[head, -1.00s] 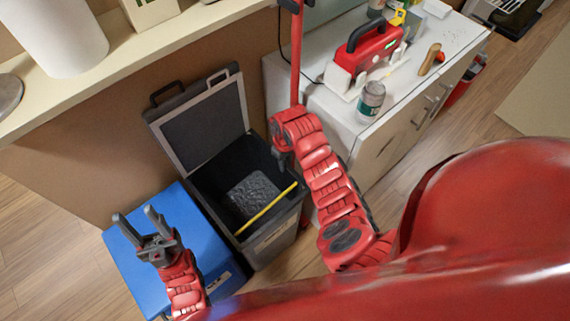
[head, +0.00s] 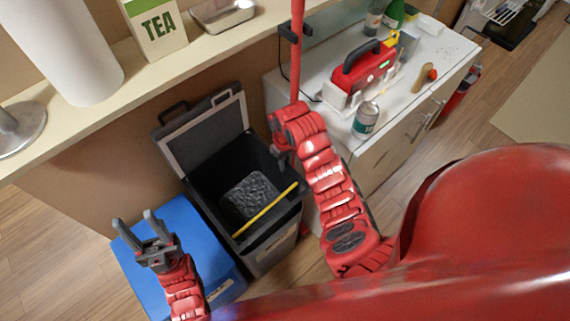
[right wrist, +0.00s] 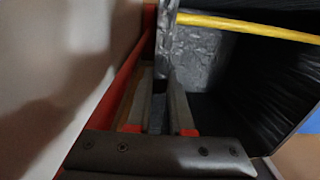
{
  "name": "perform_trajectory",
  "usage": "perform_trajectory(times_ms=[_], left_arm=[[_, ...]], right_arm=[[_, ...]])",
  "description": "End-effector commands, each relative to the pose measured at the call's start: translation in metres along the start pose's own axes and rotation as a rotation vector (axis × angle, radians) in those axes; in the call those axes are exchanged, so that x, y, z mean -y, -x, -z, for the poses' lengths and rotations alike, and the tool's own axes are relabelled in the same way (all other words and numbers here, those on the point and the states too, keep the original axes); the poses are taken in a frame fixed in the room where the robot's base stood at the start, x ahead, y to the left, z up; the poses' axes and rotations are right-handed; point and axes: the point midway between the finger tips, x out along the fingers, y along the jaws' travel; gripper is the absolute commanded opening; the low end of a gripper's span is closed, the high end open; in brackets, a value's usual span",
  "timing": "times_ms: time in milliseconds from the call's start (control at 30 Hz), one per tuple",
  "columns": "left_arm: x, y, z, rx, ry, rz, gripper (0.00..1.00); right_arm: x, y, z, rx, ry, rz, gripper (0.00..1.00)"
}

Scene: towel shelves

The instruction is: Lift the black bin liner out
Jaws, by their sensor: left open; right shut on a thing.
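The dark bin (head: 275,240) stands open on the floor, its lid (head: 208,135) tilted back. The black liner (head: 222,170) lines its inside, and it also shows at the right in the right wrist view (right wrist: 245,85). A grey crumpled mass (head: 248,195) lies low in the bin. A yellow stick (head: 265,210) lies across the front of the opening. My right gripper (head: 281,158) is at the bin's right rim. In the right wrist view its fingers (right wrist: 162,100) are close around a thin dark edge that looks like the liner. My left gripper (head: 140,226) is open and empty above the blue bin.
A blue bin (head: 185,222) stands left of the dark one. A white cabinet (head: 350,150) at the right carries a red toolbox (head: 365,70) and a jar (head: 366,120). A shelf (head: 150,85) with a tea box (head: 155,25) overhangs behind.

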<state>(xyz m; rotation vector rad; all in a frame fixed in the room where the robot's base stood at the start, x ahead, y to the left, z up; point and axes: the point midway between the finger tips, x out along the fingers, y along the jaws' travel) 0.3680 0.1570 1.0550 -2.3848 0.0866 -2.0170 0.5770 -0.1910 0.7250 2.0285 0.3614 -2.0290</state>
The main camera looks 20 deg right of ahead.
Motion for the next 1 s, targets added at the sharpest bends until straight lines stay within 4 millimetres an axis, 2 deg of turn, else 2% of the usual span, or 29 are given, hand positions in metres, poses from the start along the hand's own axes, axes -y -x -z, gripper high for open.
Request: perform_trajectory(times_ms=[33,667,1000], left_arm=[[0.000,-0.005,0.001,0.000,0.000,0.000,0.50],[0.002,-0.039,0.006,0.000,0.000,0.000,0.50],[0.004,-0.070,0.012,0.000,0.000,0.000,0.50]], right_arm=[[-0.001,0.008,0.000,-0.001,0.000,-0.001,0.00],[0.000,0.063,0.000,-0.001,-0.001,0.000,0.00],[0.000,0.094,0.000,0.000,0.000,0.000,0.00]])
